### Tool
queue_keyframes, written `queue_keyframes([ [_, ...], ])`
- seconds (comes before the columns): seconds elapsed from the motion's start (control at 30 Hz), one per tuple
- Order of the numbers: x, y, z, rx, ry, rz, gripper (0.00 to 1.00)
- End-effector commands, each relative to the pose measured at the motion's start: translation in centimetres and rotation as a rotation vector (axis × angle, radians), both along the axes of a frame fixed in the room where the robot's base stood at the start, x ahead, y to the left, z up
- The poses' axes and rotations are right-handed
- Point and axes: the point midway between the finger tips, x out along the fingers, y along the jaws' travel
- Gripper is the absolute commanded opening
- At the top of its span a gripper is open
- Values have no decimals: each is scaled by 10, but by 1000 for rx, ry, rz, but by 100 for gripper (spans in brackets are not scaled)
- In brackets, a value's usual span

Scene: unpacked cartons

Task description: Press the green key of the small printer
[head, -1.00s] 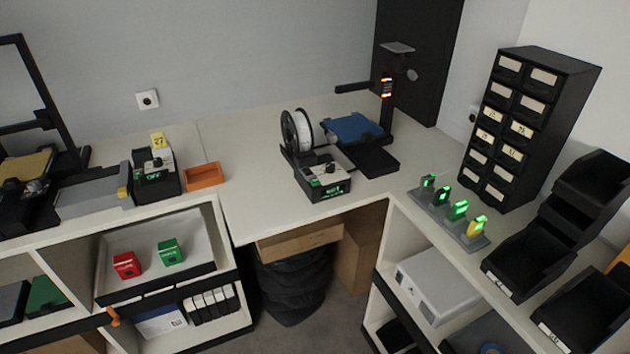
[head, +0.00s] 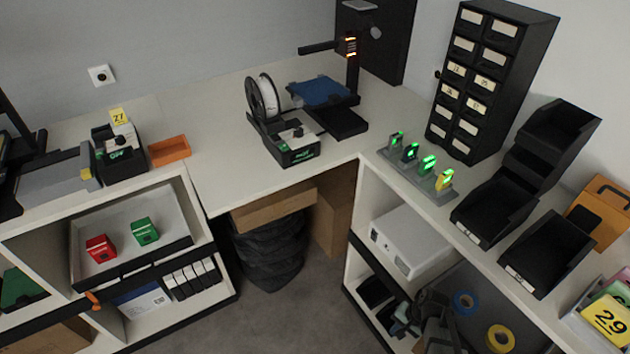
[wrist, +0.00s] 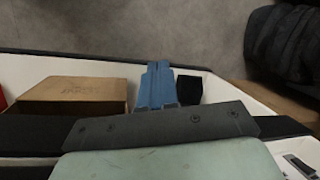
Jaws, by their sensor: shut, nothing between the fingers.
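Two small dark machines with green-lit fronts stand on the worktop in the head view. One small machine (head: 291,147) is in the middle beside a white spool. The other small machine (head: 120,156) is at the left, under a yellow tag marked 27. I cannot tell which is the small printer, and no green key can be made out on either. My gripper (wrist: 158,68) shows in the wrist view as blue fingers, closed together and empty. It is over a low shelf area, with neither machine in that view. I cannot make it out surely in the head view.
In the wrist view a brown carton (wrist: 75,95) lies left of the fingers, and a dark bag (wrist: 285,45) is at upper right. In the head view an orange tray (head: 169,151), a row of green-lit devices (head: 428,166) and black bins (head: 495,212) stand on the worktop.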

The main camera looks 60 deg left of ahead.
Motion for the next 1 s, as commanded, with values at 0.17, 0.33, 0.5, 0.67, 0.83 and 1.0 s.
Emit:
queue_keyframes([
  [0.17, 21, 41, 27, -48, -83, 111, 0],
  [0.33, 35, 78, 57, -96, -166, 203, 0],
  [0.5, 47, 117, 92, -144, -254, 283, 0],
  [0.67, 54, 154, 131, -187, -341, 346, 0],
  [0.83, 58, 194, 178, -231, -439, 401, 0],
  [1.0, 57, 233, 230, -270, -542, 443, 0],
])
